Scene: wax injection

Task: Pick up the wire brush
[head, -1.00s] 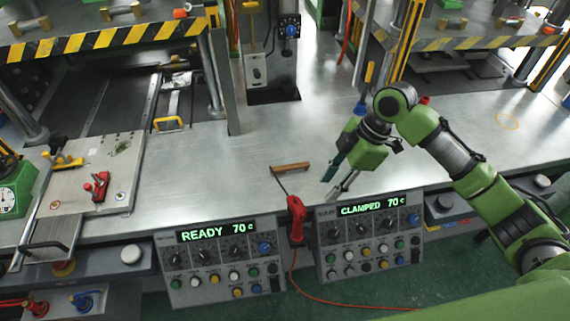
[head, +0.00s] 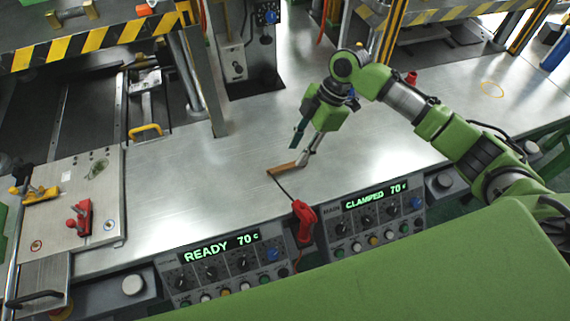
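The wire brush (head: 282,169), a thin brown wooden bar, lies on the steel table between the presses, just behind the red-handled tool. My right gripper (head: 302,151) comes in from the right, low over the table by the brush's right end. Its two fingers are apart, one dark green and one metallic. The metallic fingertip overlaps the brush's right end in the picture; I cannot tell whether it touches. My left gripper is not in view.
A red-handled tool (head: 304,222) with a thin rod hangs at the table's front edge, between two control panels reading READY (head: 222,247) and CLAMPED (head: 375,196). A mould plate (head: 98,215) with a red clamp lies at left.

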